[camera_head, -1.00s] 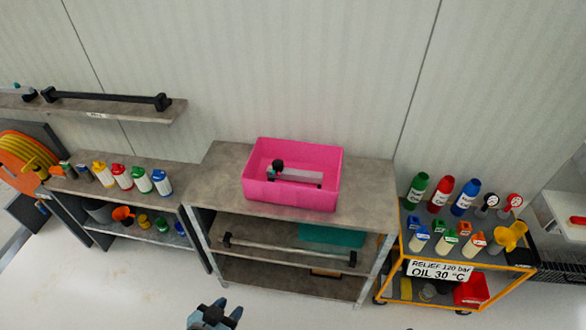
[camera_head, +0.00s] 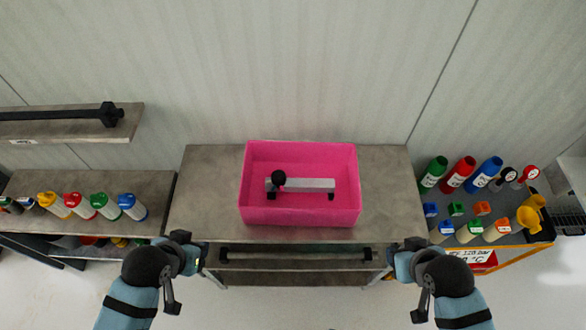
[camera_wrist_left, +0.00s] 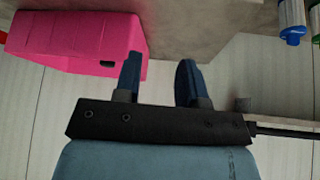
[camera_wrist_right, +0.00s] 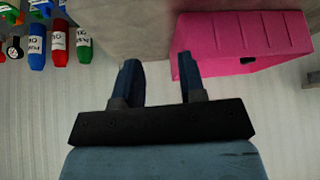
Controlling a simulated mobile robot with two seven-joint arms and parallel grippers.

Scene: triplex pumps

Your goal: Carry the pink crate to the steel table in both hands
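The pink crate (camera_head: 300,217) sits upright on the grey top of a shelf bench (camera_head: 205,200). Inside it lies a light grey bar-shaped part (camera_head: 310,185) with a black knob. My left gripper (camera_wrist_left: 160,80) is open and empty; its fingers point toward the crate's side (camera_wrist_left: 75,40), with no hold on it. My right gripper (camera_wrist_right: 157,75) is open and empty, and the crate (camera_wrist_right: 240,45) shows beyond its right finger. In the head view both hands are at the bench's front, left and right of the crate. I cannot identify the steel table with certainty.
A cart (camera_head: 515,240) with bottles and gauges stands at the right. A lower shelf (camera_head: 100,185) with several capped bottles stands at the left. A wall shelf (camera_head: 70,125) is at upper left. Bench top is bare on both sides of the crate.

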